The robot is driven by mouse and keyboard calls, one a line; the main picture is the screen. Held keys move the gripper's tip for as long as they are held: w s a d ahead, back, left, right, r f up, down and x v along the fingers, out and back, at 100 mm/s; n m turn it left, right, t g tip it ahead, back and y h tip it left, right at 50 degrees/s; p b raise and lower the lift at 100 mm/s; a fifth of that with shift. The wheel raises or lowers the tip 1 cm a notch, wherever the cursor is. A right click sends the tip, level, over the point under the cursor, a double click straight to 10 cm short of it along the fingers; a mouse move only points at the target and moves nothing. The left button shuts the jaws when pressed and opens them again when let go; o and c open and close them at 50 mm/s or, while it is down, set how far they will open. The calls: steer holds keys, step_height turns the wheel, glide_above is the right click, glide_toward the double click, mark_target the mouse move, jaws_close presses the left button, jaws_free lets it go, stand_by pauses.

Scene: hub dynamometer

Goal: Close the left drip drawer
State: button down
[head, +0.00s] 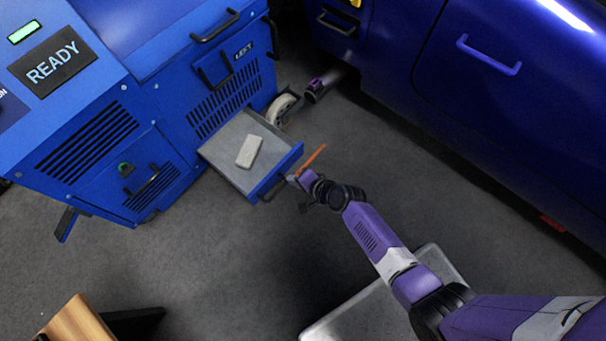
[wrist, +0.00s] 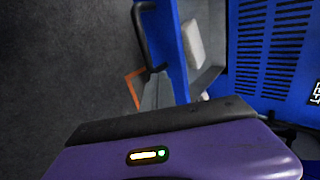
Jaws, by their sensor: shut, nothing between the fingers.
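The left drip drawer (head: 232,177) stands pulled out from the blue machine's side, below a "LEFT" label. It is a grey tray with a blue front (head: 278,174) and a dark bar handle (head: 271,190). A pale block (head: 249,151) lies in it. My gripper (head: 292,180) is shut and empty, just outside the drawer front near the handle. In the wrist view the gripper (wrist: 156,88) is beside one end of the handle (wrist: 142,38) and close to the blue front (wrist: 172,45). I cannot tell whether it touches.
The blue machine (head: 165,100) has vents, other handles and a "READY" display. A dark blue car body (head: 510,100) fills the upper right. A wheel (head: 284,108) sits behind the drawer. An orange strip (head: 313,159) shows by my gripper. Grey floor (head: 190,270) is open below the drawer.

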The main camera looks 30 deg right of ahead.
mark_target(279, 171)
steer(key=shift+w+a, duration=0.3)
steer(key=shift+w, duration=0.65)
steer(key=shift+w+a, duration=0.3)
steer(key=shift+w, duration=0.6)
